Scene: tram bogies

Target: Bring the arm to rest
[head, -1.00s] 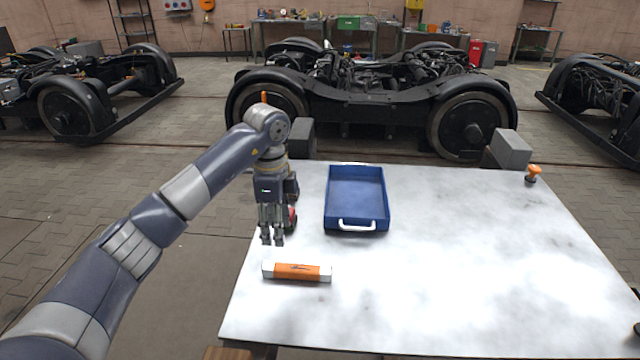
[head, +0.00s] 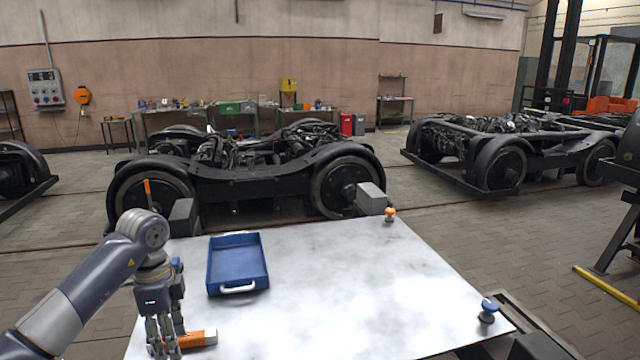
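My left gripper (head: 163,350) points down at the near left part of the table (head: 330,290). Its two fingers stand a little apart with nothing seen between them, so it looks open. My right gripper is not in view.
A blue tray (head: 238,288) with a white handle stands empty beyond the box. A knob with an orange top (head: 390,213) is at the far edge, and a blue knob (head: 488,308) at the right. The table's middle is clear. Bogies (head: 250,170) stand behind.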

